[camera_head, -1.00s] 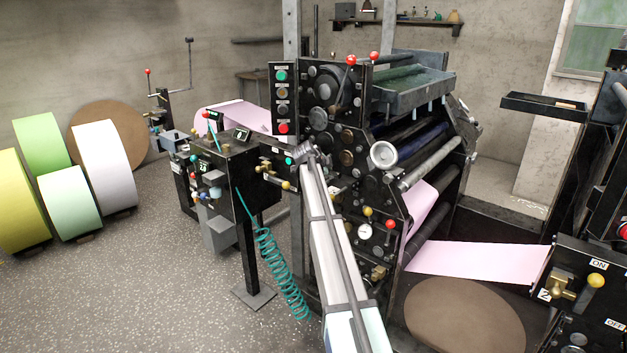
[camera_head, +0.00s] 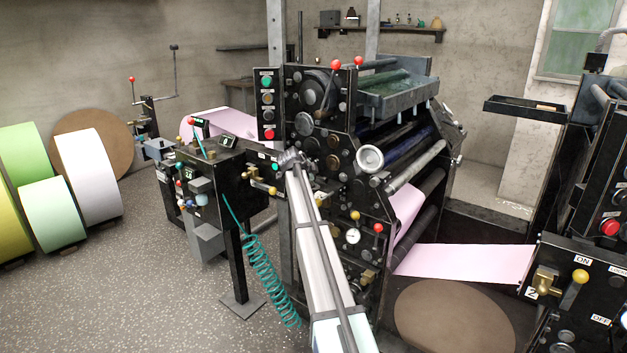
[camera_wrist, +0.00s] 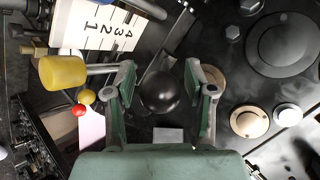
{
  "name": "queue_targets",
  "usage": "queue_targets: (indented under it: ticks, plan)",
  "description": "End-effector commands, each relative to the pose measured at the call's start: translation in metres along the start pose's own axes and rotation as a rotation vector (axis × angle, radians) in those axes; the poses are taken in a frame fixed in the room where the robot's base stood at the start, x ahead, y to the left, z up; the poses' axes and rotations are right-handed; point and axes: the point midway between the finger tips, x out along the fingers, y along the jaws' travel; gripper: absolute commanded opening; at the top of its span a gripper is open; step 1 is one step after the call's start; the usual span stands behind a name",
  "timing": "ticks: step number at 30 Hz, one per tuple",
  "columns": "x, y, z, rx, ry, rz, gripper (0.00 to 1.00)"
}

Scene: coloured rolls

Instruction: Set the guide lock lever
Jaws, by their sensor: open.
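In the wrist view my gripper (camera_wrist: 160,75) is open, with its green-padded fingers on either side of a round black knob (camera_wrist: 160,92). Gaps show between knob and fingers, and no grip on it shows. A yellow-ended handle (camera_wrist: 64,73) on a metal rod lies left of the fingers, below a white scale (camera_wrist: 100,30) numbered 1 to 4. No readable label shows which of these is the guide lock lever. In the head view my gripper (camera_head: 290,158) is small at the press's left side (camera_head: 335,150), and its fingers and the knob cannot be made out.
Red and yellow balls (camera_wrist: 80,107) show at lower left in the wrist view, and round metal bosses (camera_wrist: 250,121) at right. In the head view a control stand (camera_head: 225,160) with a coiled teal hose (camera_head: 268,270) is left of my arm. Open floor lies at front left.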

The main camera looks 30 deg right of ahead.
Motion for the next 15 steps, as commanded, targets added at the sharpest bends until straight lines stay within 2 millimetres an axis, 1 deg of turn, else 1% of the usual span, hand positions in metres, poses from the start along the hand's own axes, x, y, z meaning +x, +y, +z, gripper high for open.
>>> queue_targets:
  ticks: [5, 8, 11, 15]
  plan:
    - [-0.002, -0.001, 0.0, 0.0, 0.001, -0.001, 0.55]
    - [-0.009, 0.0, 0.0, -0.001, 0.001, -0.002, 0.55]
    - [-0.022, 0.0, 0.0, -0.001, 0.0, -0.003, 0.55]
    - [-0.048, 0.001, -0.001, -0.001, 0.0, -0.002, 0.55]
